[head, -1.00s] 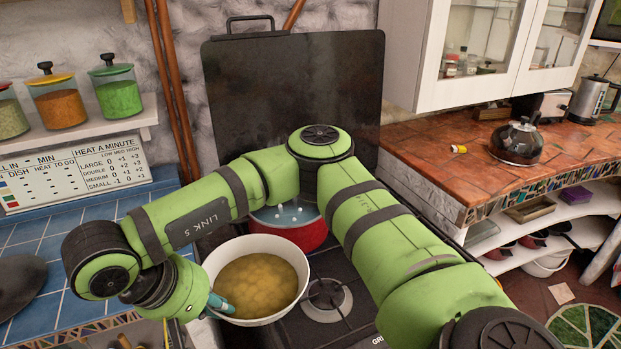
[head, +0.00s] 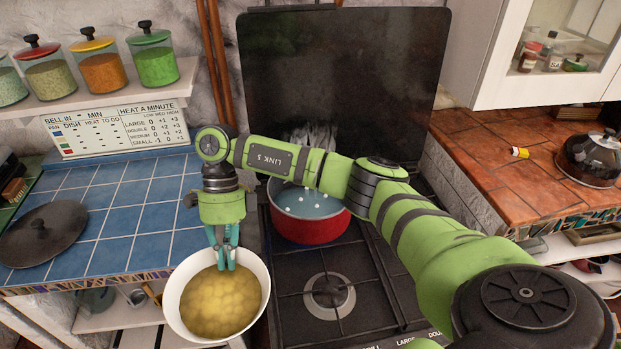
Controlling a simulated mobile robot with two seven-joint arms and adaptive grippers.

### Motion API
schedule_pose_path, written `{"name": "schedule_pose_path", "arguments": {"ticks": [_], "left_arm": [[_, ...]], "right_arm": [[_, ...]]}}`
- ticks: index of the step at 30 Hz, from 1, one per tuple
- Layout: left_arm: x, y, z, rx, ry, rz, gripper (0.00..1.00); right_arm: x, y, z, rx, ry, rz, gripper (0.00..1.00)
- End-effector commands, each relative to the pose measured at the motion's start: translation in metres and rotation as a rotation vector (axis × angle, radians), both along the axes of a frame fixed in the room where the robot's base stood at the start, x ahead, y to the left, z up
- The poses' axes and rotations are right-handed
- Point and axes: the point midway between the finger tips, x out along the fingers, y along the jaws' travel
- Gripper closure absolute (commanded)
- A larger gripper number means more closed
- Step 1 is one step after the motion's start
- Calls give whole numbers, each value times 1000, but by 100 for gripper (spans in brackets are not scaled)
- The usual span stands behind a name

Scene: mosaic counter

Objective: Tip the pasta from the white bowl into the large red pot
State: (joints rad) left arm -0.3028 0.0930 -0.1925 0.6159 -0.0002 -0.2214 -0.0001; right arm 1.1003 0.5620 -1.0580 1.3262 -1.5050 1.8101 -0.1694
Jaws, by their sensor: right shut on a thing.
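The white bowl (head: 262,284) is at the lower middle-left, full of yellow pasta (head: 215,303). My right gripper (head: 226,264) points down, shut on the bowl's far rim. The bowl looks roughly level, in front of the blue tiled counter and the stove's left edge. The large red pot (head: 305,229) stands on the stove, behind and right of the bowl, with bluish liquid and small white bubbles or bits inside. My right arm passes over the pot's back edge and hides part of it. My left gripper is not in view.
A dark lid (head: 45,235) lies on the blue tiled counter (head: 135,215). A bare front burner (head: 330,295) is right of the bowl. A dark upright panel (head: 345,80) stands behind the stove. A kettle (head: 592,160) is on the right counter.

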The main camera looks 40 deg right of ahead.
Motion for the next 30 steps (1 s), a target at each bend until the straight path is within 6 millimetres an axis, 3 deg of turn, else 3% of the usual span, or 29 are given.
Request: {"name": "schedule_pose_path", "arguments": {"ticks": [3,12,24,30], "left_arm": [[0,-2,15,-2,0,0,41],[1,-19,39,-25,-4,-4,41],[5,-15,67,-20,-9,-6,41],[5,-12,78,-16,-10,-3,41]], "right_arm": [[10,-12,3,1,2,-338,100],[33,-49,1,0,-4,-1122,100],[49,-121,-1,4,-6,-1997,100],[51,-158,-1,6,-4,-2340,100]]}}
